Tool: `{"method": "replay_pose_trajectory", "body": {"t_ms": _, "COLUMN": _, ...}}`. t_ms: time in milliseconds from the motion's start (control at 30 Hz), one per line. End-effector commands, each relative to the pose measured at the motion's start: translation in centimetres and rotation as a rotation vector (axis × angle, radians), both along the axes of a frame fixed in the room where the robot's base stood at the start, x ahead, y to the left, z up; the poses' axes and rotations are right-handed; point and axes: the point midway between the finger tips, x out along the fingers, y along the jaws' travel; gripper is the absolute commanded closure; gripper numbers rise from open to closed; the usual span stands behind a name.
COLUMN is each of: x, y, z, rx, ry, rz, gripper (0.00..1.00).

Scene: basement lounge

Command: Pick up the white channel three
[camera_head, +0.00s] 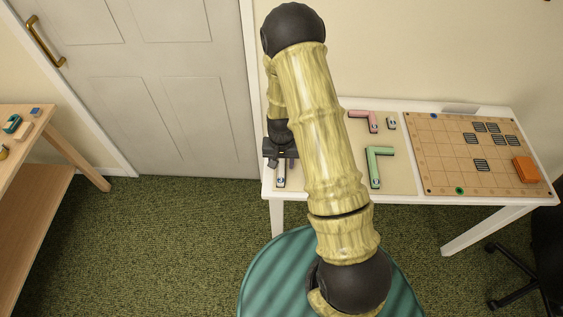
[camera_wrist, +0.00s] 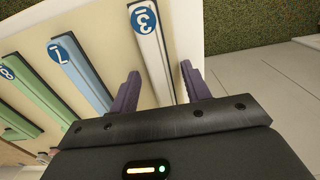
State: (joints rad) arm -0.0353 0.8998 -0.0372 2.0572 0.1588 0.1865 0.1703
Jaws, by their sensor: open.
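The white channel three (camera_wrist: 152,52) lies flat on a pale board, with a blue round label reading "3" at its far end in the wrist view. My gripper (camera_wrist: 159,70) is open, with one purple finger on each side of the channel's near part. No contact between fingers and channel is visible. In the head view my gripper (camera_head: 281,160) is over the left end of the white table, and part of the white channel (camera_head: 281,177) shows below it. My arm and gripper hide the rest there.
A blue channel (camera_wrist: 85,75) and a green channel (camera_wrist: 35,95) lie left of the white one in the wrist view. On the table are a green L-shaped piece (camera_head: 375,165), a pink piece (camera_head: 362,116) and a grid board (camera_head: 445,170) with an orange block (camera_head: 526,170).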

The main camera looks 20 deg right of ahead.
Motion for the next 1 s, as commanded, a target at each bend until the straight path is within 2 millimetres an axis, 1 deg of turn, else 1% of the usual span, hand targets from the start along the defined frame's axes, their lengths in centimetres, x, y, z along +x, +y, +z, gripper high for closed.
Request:
{"method": "replay_pose_trajectory", "body": {"t_ms": 367, "x": -0.01, "y": -0.01, "z": 0.03, "rx": 0.000, "ry": 0.000, "rz": 0.000, "gripper": 0.53}}
{"method": "replay_pose_trajectory", "body": {"t_ms": 400, "x": -0.01, "y": -0.01, "z": 0.03, "rx": 0.000, "ry": 0.000, "rz": 0.000, "gripper": 0.55}}
{"method": "replay_pose_trajectory", "body": {"t_ms": 467, "x": -0.01, "y": -0.01, "z": 0.04, "rx": 0.000, "ry": 0.000, "rz": 0.000, "gripper": 0.66}}
{"method": "replay_pose_trajectory", "body": {"t_ms": 500, "x": -0.01, "y": -0.01, "z": 0.04, "rx": 0.000, "ry": 0.001, "rz": 0.000, "gripper": 0.74}}
{"method": "replay_pose_trajectory", "body": {"t_ms": 567, "x": -0.01, "y": -0.01, "z": 0.04, "rx": 0.000, "ry": 0.001, "rz": 0.000, "gripper": 0.86}}
{"method": "replay_pose_trajectory", "body": {"t_ms": 633, "x": -0.01, "y": 0.00, "z": 0.04, "rx": 0.000, "ry": 0.000, "rz": 0.000, "gripper": 1.00}}
{"method": "replay_pose_trajectory", "body": {"t_ms": 900, "x": 0.00, "y": 0.00, "z": 0.10, "rx": 0.000, "ry": 0.000, "rz": 0.000, "gripper": 1.00}}
{"method": "replay_pose_trajectory", "body": {"t_ms": 1000, "x": 0.02, "y": 0.00, "z": 0.48, "rx": 0.000, "ry": 0.000, "rz": 0.000, "gripper": 1.00}}
